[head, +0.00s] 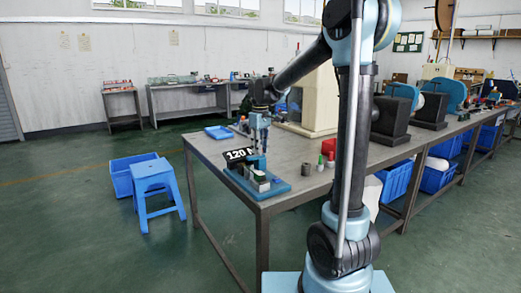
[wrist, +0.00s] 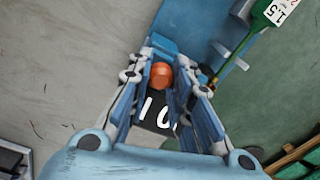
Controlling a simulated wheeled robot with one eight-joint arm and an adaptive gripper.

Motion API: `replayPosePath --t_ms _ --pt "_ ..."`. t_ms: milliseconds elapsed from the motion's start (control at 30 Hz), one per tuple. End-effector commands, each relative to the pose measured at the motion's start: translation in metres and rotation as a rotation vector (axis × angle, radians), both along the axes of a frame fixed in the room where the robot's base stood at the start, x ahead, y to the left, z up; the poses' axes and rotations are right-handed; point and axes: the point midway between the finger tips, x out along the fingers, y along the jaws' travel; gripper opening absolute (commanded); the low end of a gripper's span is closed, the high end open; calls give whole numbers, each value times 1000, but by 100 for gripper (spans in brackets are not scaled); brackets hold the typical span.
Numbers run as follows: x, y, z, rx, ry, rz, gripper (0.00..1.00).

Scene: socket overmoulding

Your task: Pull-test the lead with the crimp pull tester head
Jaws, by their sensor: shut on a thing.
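The crimp pull tester has a blue base plate (head: 278,189) at the near left corner of the bench, with a black display (head: 239,155) reading 120 N and small green and white blocks on it. My gripper (head: 259,148) points down over the tester. In the wrist view, the fingers of my gripper (wrist: 172,65) are closed around the tester head, whose round orange top (wrist: 161,76) shows between them. Part of the display (wrist: 158,113) shows below it. A green part with a "1.5" label (wrist: 285,10) lies at upper right; I cannot tell whether it is the lead.
The grey bench (head: 290,153) carries a blue tray (head: 219,132), a cream machine housing (head: 314,95), a grey cylinder (head: 306,169) and small red and green items to the right. A blue stool (head: 155,175) and blue crate (head: 122,180) stand on the floor at left.

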Motion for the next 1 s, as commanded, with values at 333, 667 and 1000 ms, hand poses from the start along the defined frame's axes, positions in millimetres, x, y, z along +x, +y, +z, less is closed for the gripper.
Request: replayPosePath --t_ms 333,667,1000 --pt "3 -2 1 -7 -8 -3 41" --pt "2 0 20 -6 -5 -1 41" --pt "3 -1 80 -7 -6 -2 41"
